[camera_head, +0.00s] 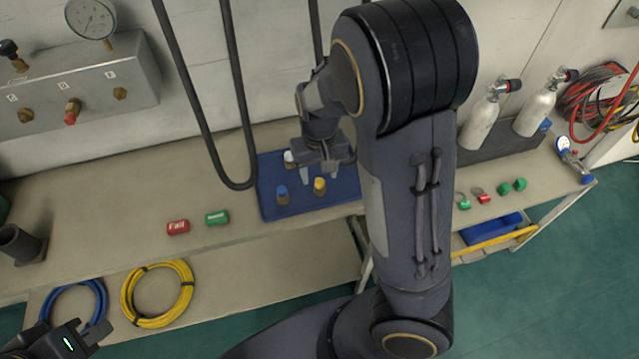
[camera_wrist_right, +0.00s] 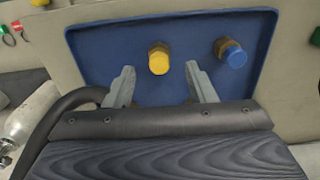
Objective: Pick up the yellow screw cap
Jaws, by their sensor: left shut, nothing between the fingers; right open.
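The yellow screw cap (camera_head: 319,185) stands on the blue tray (camera_head: 268,208) on the bench, and it also shows in the right wrist view (camera_wrist_right: 158,62) with a brass-coloured hex part. My right gripper (camera_head: 334,176) is open above the tray. In the right wrist view its two fingers (camera_wrist_right: 161,78) point toward the cap, one on each side of its line, with the cap just beyond the tips. My left gripper (camera_head: 72,340) is at the lower left corner, far from the tray, shut and empty.
A blue cap (camera_head: 282,192) stands beside the yellow one, and a white cap (camera_head: 289,158) is behind. Dark hoses (camera_head: 238,110) hang left of my right gripper. Red (camera_head: 178,227) and green (camera_head: 217,218) blocks lie left of the tray. Silver cylinders (camera_head: 483,118) stand at right.

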